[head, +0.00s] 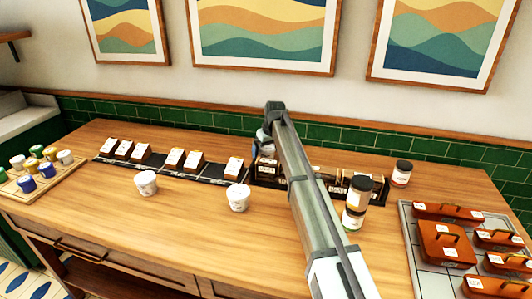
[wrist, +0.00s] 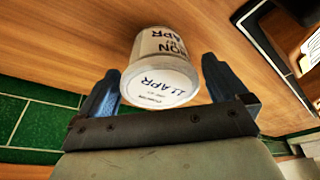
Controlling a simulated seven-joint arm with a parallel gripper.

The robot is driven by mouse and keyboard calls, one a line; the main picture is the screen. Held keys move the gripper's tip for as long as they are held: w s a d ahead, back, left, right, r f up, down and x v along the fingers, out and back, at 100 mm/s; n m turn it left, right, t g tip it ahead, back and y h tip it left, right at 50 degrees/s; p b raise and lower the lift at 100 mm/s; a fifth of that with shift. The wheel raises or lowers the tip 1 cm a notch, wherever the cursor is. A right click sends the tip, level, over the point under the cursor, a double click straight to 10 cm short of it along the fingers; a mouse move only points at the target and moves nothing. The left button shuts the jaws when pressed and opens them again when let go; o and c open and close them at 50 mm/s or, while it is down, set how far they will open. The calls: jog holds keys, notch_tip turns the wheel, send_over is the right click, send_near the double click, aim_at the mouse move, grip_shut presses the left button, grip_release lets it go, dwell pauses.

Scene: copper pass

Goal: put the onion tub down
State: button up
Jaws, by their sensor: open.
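The onion tub (wrist: 163,48) is a white tub with a lid, printed with dark letters ending in "ON" and "APR". In the wrist view it sits between the two blue fingers of my gripper (wrist: 160,68), which is open around it. The wooden counter shows behind the tub; whether its base rests on the wood cannot be told. In the head view my gripper (head: 266,138) is at the back of the counter near the green tiles, and my arm hides most of it and the tub.
Two white tubs (head: 146,183) (head: 237,197) stand on the wooden counter (head: 190,225). A dark rack (head: 212,180) holds several brown boxes. A tray of red-brown cases (head: 441,250) is far right, small jars (head: 46,170) far left.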

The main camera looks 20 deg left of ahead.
jog(key=v, duration=1)
jog(key=shift+s+r, duration=0.1)
jog(key=shift+r, duration=0.25)
